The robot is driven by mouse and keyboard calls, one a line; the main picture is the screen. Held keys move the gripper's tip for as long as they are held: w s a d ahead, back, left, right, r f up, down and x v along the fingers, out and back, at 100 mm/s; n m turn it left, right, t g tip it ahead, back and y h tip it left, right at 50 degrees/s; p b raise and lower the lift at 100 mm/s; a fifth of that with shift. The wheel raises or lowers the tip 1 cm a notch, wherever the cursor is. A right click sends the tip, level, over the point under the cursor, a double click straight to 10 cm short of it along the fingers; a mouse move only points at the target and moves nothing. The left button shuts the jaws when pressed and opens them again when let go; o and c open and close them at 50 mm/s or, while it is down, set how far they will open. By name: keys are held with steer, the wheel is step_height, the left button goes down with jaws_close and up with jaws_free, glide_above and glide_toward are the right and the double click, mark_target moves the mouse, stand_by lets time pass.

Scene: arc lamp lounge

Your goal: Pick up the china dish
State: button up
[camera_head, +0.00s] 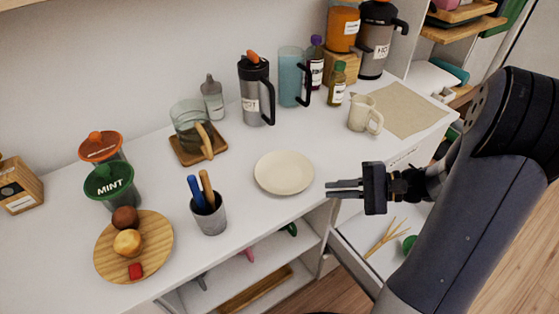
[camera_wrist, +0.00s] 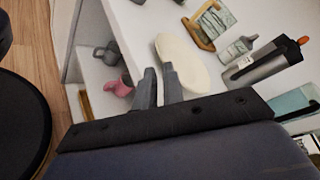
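The china dish (camera_head: 284,173) is a round, shallow cream plate. It lies flat on the white counter near its front edge. In the wrist view the dish (camera_wrist: 182,58) is just beyond my fingertips, and a finger overlaps its near edge. My gripper (camera_head: 329,189) is to the right of the dish in the head view, with its fingers pointing left at it. The two fingers are a little apart with nothing between them, and they also show in the wrist view (camera_wrist: 159,70). A gap shows between the fingertips and the dish.
A grey cup with utensils (camera_head: 209,215) stands left of the dish. A cream mug (camera_head: 364,115) and a dark press (camera_head: 256,92) stand behind it. A glass pitcher (camera_head: 188,119) sits on a wooden coaster. An open drawer (camera_head: 362,232) is below the counter edge.

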mark_target(289, 192)
steer(key=x, duration=0.9)
steer(key=shift+a, duration=0.35)
jaws_close()
steer(key=shift+r, duration=0.1)
